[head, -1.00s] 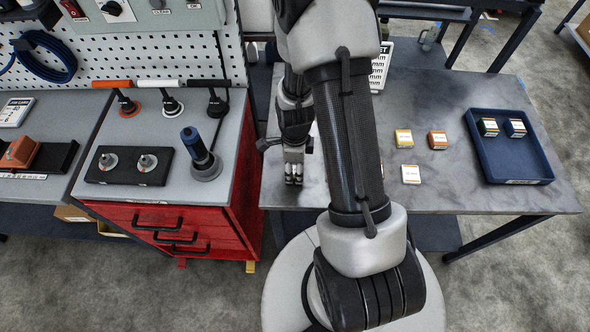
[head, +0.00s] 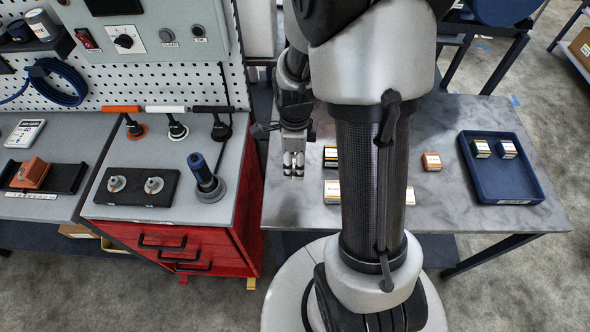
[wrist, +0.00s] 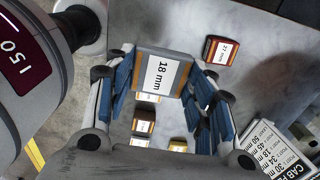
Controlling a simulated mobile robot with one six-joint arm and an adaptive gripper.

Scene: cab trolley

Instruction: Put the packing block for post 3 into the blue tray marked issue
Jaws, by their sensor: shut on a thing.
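My gripper (head: 293,170) is at the left part of the grey table in the head view. In the wrist view its blue-padded fingers (wrist: 162,82) are shut on a grey block with orange edges and a white "18 mm" label (wrist: 155,74). I cannot make out this block in the head view. The blue tray (head: 473,185) is at the table's right end, well away from my gripper. It holds two small labelled blocks, one green-sided (head: 481,149) and one blue-sided (head: 507,149). The tray's front label is too small to read.
An orange block (head: 431,162) stands left of the tray. Other blocks (head: 331,156) (head: 332,192) are partly behind my arm. The wrist view shows a red "27 mm" block (wrist: 221,50) and a cab post list (wrist: 285,148). A red drawer cabinet (head: 214,240) stands left.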

